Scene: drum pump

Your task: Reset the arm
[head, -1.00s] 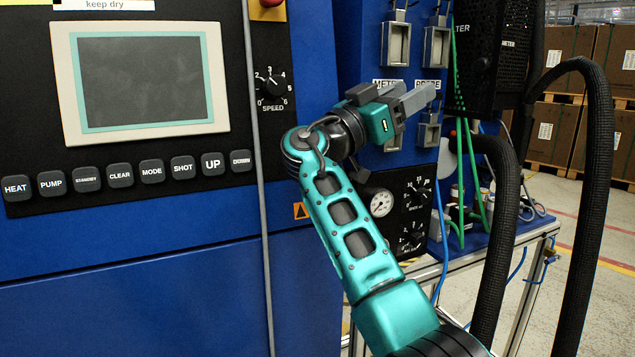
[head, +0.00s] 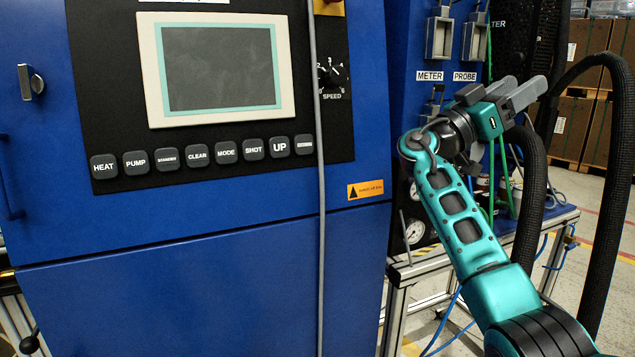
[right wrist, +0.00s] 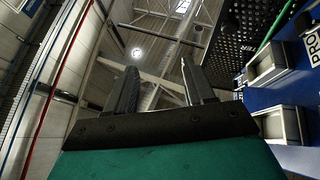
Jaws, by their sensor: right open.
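My right arm rises from the lower right of the head view. Its right gripper (head: 520,90) is raised in front of the right-hand blue cabinet, below and right of the METER and PROBE holders. In the right wrist view the gripper (right wrist: 160,88) has its two grey fingers apart with nothing between them, pointing up toward the roof. My left gripper is not in view.
A blue machine (head: 190,270) with a screen (head: 218,68) and a row of buttons (head: 212,153) fills the left. A grey cable (head: 319,200) hangs down its front. Thick black hoses (head: 603,200) hang at right. Brown boxes (head: 572,128) stand behind.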

